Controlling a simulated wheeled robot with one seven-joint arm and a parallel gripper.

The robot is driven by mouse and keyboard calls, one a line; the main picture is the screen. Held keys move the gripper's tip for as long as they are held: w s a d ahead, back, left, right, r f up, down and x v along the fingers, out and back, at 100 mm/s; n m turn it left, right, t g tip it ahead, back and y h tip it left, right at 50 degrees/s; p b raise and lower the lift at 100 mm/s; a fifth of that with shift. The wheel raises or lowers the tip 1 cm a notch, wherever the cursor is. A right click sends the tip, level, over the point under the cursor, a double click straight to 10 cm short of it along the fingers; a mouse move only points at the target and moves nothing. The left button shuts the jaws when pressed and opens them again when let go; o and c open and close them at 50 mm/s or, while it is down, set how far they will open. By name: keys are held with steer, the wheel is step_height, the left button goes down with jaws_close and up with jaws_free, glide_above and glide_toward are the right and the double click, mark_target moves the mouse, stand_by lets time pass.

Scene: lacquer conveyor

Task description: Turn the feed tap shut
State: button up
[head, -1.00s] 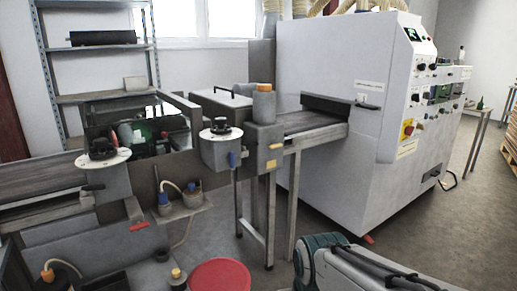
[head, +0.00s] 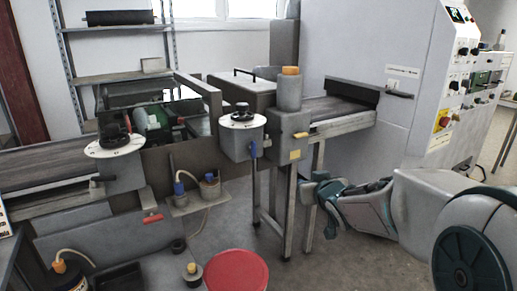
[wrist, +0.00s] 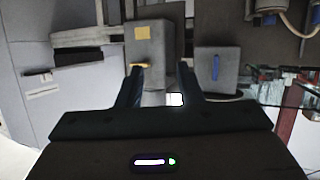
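Several lever handles show, and I cannot tell which is the feed tap. A blue lever (head: 253,149) hangs on the grey pot unit at the centre; it also shows upright in the wrist view (wrist: 215,67). A yellow lever (head: 300,135) is on the grey post beside it, and shows in the wrist view (wrist: 139,65). A red lever (head: 153,218) is low on the left unit. My gripper (head: 308,190) is to the right of and below the post. In the wrist view its two fingers (wrist: 160,92) are apart with nothing held, the yellow lever beyond them.
A red round-topped drum (head: 237,272) stands on the floor in front. A small shelf (head: 195,203) with bottles and a hose sticks out left of centre. The conveyor legs (head: 313,200) stand close to my gripper. The large white machine (head: 345,55) fills the right rear.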

mark_target(255, 146)
steer(key=w+a+r+n+y, duration=0.1)
steer(key=w+a+y, duration=0.1)
steer(key=w+a, duration=0.3)
steer(key=w+a+r+n+t+y, duration=0.1)
steer(key=w+a+y, duration=0.1)
steer(key=w+a, duration=0.3)
steer(key=w+a+r+n+y, duration=0.1)
steer(key=w+a+y, duration=0.1)
steer(key=w+a, duration=0.3)
steer(key=shift+a+r+n+y, duration=0.15)
steer(key=shift+a+n+y, duration=0.15)
steer(key=shift+a+y, duration=0.1)
jaws_close()
